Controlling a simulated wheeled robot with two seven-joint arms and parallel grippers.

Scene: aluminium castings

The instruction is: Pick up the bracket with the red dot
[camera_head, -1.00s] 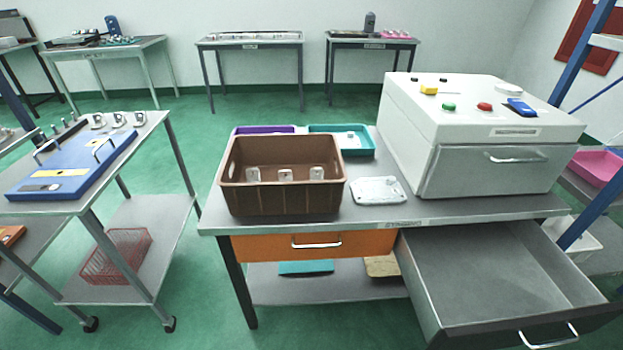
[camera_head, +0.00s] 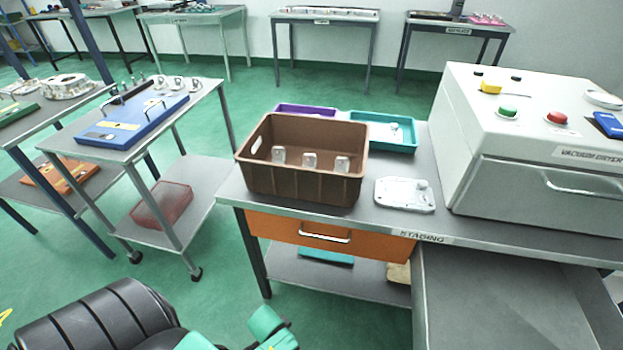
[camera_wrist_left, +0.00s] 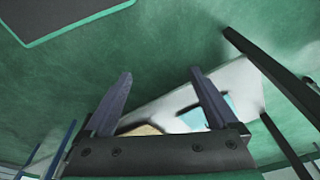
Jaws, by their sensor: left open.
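Three light metal brackets show in the brown crate (camera_head: 300,185) on the staging table: a left one (camera_head: 279,155), a middle one (camera_head: 310,160) and a right one (camera_head: 342,163). No red dot can be made out on any of them, and the crate wall hides their lower parts. My left gripper (camera_wrist_left: 160,74) is open and empty in the left wrist view, with floor and a shelf beyond its fingers. In the head view, my left arm's black and teal parts show at the bottom, low in front of the table. My right gripper is not in view.
A purple tray (camera_head: 305,109) and a teal tray (camera_head: 383,135) stand behind the crate. A flat casting (camera_head: 405,196) lies right of it, beside the vacuum dryer (camera_head: 540,130). An open drawer (camera_head: 505,300) juts out at lower right. A trolley (camera_head: 215,100) stands left.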

